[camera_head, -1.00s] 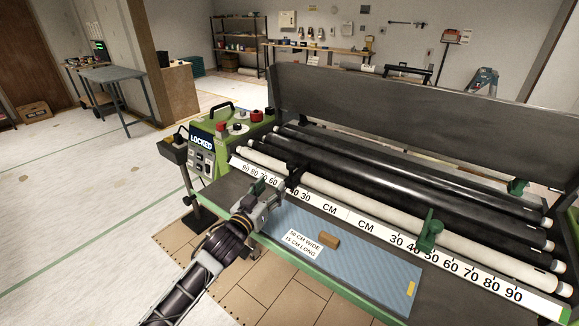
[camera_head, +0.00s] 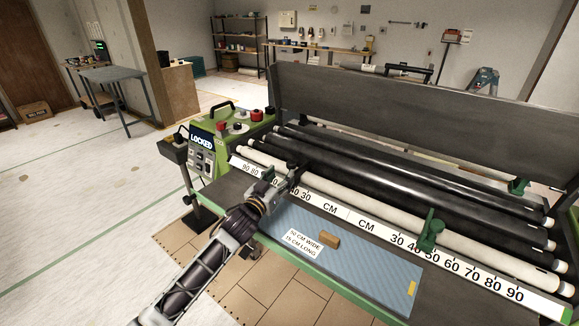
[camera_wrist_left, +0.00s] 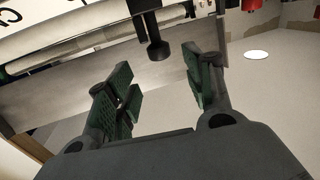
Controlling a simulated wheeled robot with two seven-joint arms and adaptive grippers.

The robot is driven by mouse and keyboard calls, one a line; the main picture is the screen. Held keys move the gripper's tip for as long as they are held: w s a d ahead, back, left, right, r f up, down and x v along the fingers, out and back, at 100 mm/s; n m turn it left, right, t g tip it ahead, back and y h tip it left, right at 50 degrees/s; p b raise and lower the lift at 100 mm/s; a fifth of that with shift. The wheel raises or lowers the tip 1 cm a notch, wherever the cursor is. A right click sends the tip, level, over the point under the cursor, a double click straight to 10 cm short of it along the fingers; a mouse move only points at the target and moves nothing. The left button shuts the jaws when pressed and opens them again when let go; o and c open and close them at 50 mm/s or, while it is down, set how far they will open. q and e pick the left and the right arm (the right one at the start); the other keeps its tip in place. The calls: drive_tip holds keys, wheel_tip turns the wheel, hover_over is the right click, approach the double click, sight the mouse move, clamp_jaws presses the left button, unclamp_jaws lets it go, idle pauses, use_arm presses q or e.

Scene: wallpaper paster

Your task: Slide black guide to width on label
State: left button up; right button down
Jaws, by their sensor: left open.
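The black guide (camera_head: 292,170) sits on the left half of the centimetre scale (camera_head: 345,214), near the 40 to 50 marks; my gripper partly hides it. Its dark post and round knob (camera_wrist_left: 157,48) show in the left wrist view, just beyond and between my fingertips. My left gripper (camera_head: 278,180) is open at the guide, its green-padded fingers (camera_wrist_left: 160,80) spread with nothing between them. The white label (camera_head: 304,243) on the blue sheet reads 50 CM WIDE, 15 CM LONG. My right gripper is not in view.
A green guide (camera_head: 431,232) stands on the right half of the scale, near 40 to 50. Rollers (camera_head: 400,177) run behind the scale. The control box (camera_head: 207,153) shows LOCKED.

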sight(288, 165)
use_arm(q)
drive_tip(key=shift+b+x, duration=0.35)
drive_tip(key=shift+x, duration=3.25)
drive_tip(key=shift+w+d, duration=0.15)
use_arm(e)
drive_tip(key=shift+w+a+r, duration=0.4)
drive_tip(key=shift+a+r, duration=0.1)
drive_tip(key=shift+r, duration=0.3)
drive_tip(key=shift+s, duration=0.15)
use_arm(q)
drive_tip(key=c, duration=1.1)
clamp_jaws()
drive_tip(key=shift+w, duration=0.1)
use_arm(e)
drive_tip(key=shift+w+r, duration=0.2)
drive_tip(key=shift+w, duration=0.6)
